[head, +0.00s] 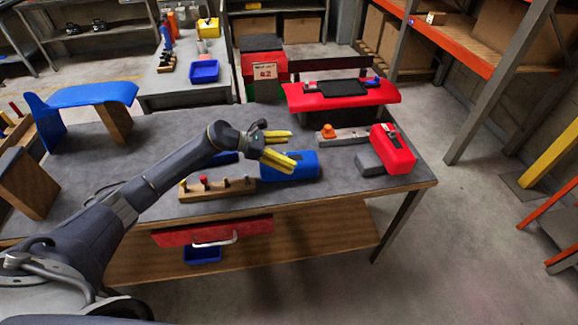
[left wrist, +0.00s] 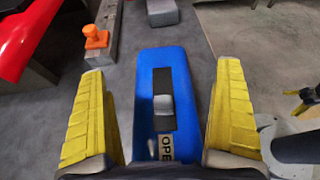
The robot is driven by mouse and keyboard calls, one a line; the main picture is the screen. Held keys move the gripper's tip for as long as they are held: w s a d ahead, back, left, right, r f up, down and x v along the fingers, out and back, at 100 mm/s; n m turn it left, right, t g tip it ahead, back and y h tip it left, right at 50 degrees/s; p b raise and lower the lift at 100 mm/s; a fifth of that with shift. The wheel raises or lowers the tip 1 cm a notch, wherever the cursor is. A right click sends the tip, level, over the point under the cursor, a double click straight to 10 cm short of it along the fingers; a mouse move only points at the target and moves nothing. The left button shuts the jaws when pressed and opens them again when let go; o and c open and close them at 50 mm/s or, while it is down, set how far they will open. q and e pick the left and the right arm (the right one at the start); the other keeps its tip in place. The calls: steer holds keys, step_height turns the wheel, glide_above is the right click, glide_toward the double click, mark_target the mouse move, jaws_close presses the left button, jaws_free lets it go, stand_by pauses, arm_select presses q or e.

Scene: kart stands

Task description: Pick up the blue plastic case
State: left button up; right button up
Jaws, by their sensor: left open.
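The blue plastic case (head: 296,169) lies on the grey table near its front edge in the head view. In the left wrist view the case (left wrist: 197,75) shows a black strip with a grey latch and a partly hidden label. My left gripper (head: 292,148) is open, with yellow fingers above the case. In the left wrist view the open fingers of the left gripper (left wrist: 160,118) stand on either side of the case's near part. I cannot tell whether they touch it.
A wooden peg block (head: 228,188) stands left of the case. A red case (head: 394,152) and a grey block (head: 369,163) are to its right. An orange knob (head: 328,131) on a grey bar lies behind. A red stand (head: 300,101) is at the back.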

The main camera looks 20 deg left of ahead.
mark_target(309, 156)
arm_select(q)
steer(key=shift+x, duration=2.6)
steer(key=c, duration=1.5)
